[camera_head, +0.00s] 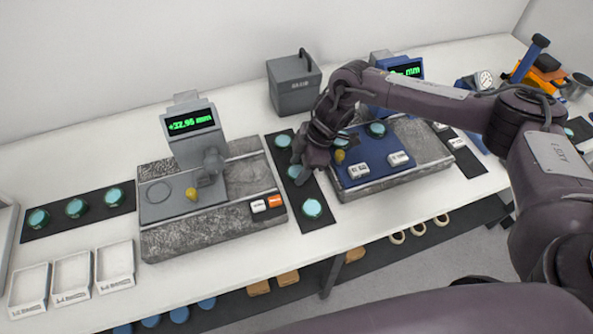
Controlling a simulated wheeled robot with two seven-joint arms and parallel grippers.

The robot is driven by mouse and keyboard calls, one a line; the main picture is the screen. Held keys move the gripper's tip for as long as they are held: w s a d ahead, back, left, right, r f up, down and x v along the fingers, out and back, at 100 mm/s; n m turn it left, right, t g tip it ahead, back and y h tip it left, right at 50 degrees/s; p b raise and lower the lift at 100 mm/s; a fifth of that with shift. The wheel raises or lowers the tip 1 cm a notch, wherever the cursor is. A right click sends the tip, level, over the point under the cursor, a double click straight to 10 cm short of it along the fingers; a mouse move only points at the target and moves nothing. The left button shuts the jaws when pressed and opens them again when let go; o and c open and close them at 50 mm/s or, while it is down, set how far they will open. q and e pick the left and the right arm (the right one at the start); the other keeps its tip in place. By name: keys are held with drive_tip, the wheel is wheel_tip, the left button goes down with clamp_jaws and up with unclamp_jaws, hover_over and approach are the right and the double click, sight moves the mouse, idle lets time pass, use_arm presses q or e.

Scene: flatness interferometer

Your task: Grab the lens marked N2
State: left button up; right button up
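Teal round lenses lie on two black mats. On the middle mat (318,222), one lens (312,208) is near the front, one (283,140) is near the back, and one (294,172) lies between them beside my gripper. The left mat (95,212) carries a row of three lenses, such as the middle one (76,207). No N2 mark is readable on any lens. My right gripper (304,177) reaches down over the middle mat, close to the middle lens. Its fingers are dark and small, so their opening and any contact are unclear. My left gripper is not in view.
A grey gauge (190,123) reading about +32.95 mm stands on a granite base (215,230) left of the middle mat. A blue-plated station (375,170) stands right of it, under my forearm. A grey box (293,85) is behind. White trays (73,275) are front left.

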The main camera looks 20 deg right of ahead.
drive_tip(key=c, duration=0.6)
drive_tip(key=shift+r, duration=0.1)
